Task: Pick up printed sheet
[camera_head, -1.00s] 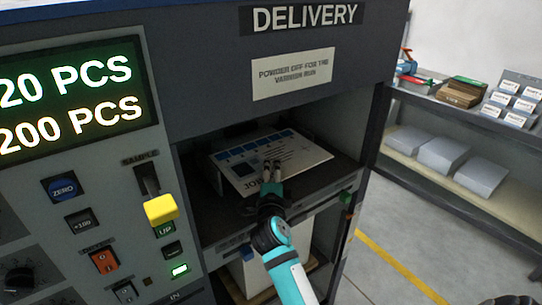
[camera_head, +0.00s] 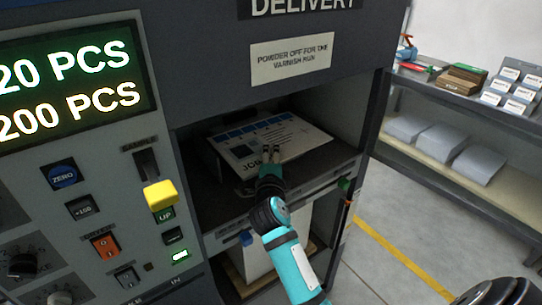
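The printed sheet (camera_head: 295,138) lies face up inside the delivery opening, with a row of blue blocks, a dark patch and large "JOB" lettering. It appears to be on top of a low stack. My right gripper (camera_head: 271,150) reaches into the opening from the front. Its two fingertips show side by side with a narrow gap, over the sheet's near edge. They hide a little of the print, and whether they touch the paper is unclear. No sheet shows between them.
The delivery shelf (camera_head: 312,171) has a front rail below the opening. A control panel with a yellow-capped lever (camera_head: 160,195) stands at the left. A side shelf (camera_head: 455,173) at the right holds paper stacks and boxes. The floor between is clear.

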